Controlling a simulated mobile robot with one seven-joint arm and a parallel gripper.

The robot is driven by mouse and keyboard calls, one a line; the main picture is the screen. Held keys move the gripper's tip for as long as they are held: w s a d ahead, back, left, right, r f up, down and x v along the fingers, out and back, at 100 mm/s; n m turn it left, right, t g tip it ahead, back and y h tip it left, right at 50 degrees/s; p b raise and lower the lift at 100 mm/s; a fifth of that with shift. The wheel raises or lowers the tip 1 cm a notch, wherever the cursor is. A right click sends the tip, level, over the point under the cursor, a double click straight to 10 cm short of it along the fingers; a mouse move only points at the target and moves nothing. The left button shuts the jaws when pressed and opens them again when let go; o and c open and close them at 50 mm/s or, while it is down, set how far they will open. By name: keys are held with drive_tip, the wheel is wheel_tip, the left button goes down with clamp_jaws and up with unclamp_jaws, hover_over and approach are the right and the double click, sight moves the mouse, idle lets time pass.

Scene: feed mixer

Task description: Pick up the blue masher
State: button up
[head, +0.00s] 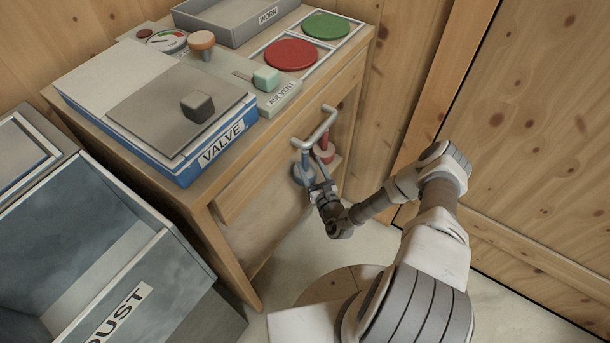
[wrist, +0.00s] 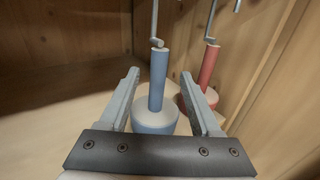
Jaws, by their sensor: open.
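In the head view the blue masher (head: 299,174) is partly hidden by my gripper (head: 314,181). My gripper, also in the wrist view (wrist: 161,73), is open, with one finger on each side of the handle as seen there. I cannot tell whether the fingers touch it.
A valve box (head: 172,127) and buttons sit on top. A wooden wall (head: 555,130) is at the right. A dust bin (head: 180,255) stands at the left.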

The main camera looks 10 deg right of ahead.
drive_tip(key=w+b, duration=0.1)
drive_tip(key=w, duration=0.1)
drive_tip(key=w+a+b, duration=0.1)
drive_tip(key=w, duration=0.2)
drive_tip(key=w+b, duration=0.1)
drive_tip(key=w, duration=0.1)
drive_tip(key=shift+w+a+r, duration=0.15)
drive_tip(key=shift+w+a, duration=0.1)
clamp_jaws()
idle(1.2)
